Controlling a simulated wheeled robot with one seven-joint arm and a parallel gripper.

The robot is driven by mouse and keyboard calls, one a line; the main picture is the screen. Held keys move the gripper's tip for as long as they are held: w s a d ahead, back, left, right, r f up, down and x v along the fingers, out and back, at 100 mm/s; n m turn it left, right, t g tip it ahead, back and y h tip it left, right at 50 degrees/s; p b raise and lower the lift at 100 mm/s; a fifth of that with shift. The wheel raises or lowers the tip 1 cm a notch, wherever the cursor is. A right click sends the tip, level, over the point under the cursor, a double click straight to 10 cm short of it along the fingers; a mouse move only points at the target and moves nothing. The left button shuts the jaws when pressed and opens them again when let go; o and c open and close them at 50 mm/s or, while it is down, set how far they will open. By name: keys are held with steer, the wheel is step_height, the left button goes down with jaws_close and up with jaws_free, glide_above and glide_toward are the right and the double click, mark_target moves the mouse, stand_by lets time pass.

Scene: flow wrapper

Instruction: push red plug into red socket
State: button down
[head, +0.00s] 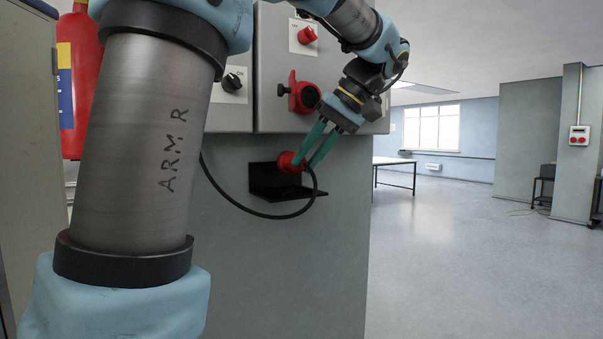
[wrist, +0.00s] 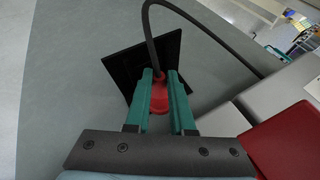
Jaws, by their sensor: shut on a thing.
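The red plug (head: 290,162) is at the black bracket on the grey panel, with a black cable running from it. My gripper (head: 303,160) has green fingers, which are shut on the plug. In the wrist view the red plug (wrist: 159,95) lies between the two fingertips (wrist: 159,80), in front of the black bracket. I cannot tell if the plug still touches the bracket. The red socket (head: 304,97) is on the grey cabinet above the plug, partly hidden by my wrist.
The black bracket (head: 262,180) sticks out below the cabinet (head: 236,118). The cable (head: 240,207) loops from the cabinet to the plug. A black switch (head: 233,82) and a red switch (head: 307,35) sit near the socket. Open floor (head: 470,260) lies to the right.

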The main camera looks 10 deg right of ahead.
steer(key=s+d+b, duration=0.1)
steer(key=s+d, duration=0.2)
steer(key=d, duration=0.4)
steer(key=s+d+b, duration=0.1)
steer(key=s+d, duration=0.2)
steer(key=d, duration=0.5)
steer(key=shift+s+d, duration=0.2)
steer(key=shift+s, duration=0.15)
steer(key=shift+f, duration=0.1)
